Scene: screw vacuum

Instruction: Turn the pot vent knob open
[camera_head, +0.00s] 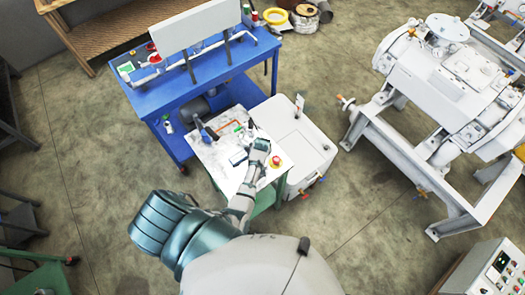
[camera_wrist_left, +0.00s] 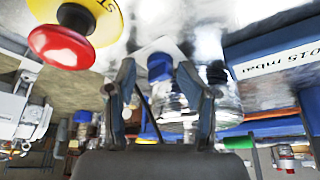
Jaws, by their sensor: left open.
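My left gripper (camera_head: 256,140) reaches over the white work surface (camera_head: 222,165) in the head view. In the left wrist view the left gripper (camera_wrist_left: 160,85) is open, with its two fingers apart. A blue knob-like part (camera_wrist_left: 160,67) shows between the fingers, with a clear glass-like vessel (camera_wrist_left: 178,108) behind it. I cannot tell whether the fingers touch the blue part, or whether it is the pot vent knob. In the head view the gripper hides this spot. My right gripper is not in view.
A red stop button (camera_head: 276,161) on a yellow base sits close to the gripper; it is large in the left wrist view (camera_wrist_left: 62,47).

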